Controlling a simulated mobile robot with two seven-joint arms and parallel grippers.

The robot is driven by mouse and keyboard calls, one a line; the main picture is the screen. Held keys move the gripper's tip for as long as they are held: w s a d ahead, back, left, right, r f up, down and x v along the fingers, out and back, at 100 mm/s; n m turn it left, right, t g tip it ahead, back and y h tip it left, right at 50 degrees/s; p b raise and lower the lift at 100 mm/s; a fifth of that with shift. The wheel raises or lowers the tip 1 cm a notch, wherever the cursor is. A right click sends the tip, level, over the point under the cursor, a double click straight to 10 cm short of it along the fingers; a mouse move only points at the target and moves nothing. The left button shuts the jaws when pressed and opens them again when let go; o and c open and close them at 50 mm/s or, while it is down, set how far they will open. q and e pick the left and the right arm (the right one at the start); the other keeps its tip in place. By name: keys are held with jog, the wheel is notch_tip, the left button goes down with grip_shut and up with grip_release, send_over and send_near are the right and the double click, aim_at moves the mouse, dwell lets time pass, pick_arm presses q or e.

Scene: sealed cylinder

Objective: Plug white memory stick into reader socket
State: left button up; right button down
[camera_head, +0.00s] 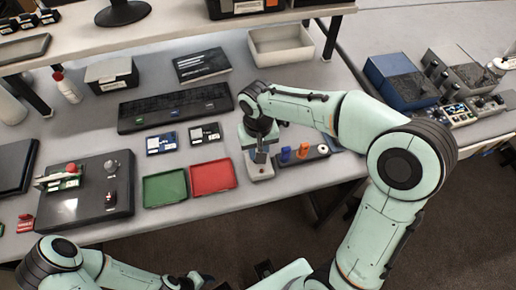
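My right gripper (260,156) points down over a small pale grey block (261,172) at the front middle of the bench. The fingers are small and dark here, and I cannot tell whether they hold anything. I cannot make out a white memory stick for certain; it may be hidden by the gripper. Whether the pale block is the reader socket is unclear. My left gripper (196,281) is low at the bottom edge, in front of the bench and away from the objects; its opening cannot be made out.
A dark block with a blue and an orange piece (304,151) stands just right of the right gripper. Green (165,188) and red (214,177) trays lie to the left. A dark board (85,215) holds parts further left. A shelf (160,30) overhangs the back.

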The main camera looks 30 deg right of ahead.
pick_arm(q)
jog(key=shift+s+f+b, duration=0.3)
jog(key=shift+f+b, duration=0.1)
jog(key=shift+f, duration=0.1)
pick_arm(e)
jog(key=shift+f, duration=0.65)
jog(key=c, duration=0.8)
grip_release()
pick_arm(q)
jog(key=shift+w+r+p, duration=0.4)
jog(key=shift+r+p, duration=0.1)
jog(key=shift+r, duration=0.1)
jog(key=shift+w+r+p, duration=0.4)
jog(key=shift+r+p, duration=0.05)
jog(key=shift+r, duration=0.15)
pick_arm(e)
notch_tip(320, 180, up, 13)
jog(key=shift+r, duration=0.2)
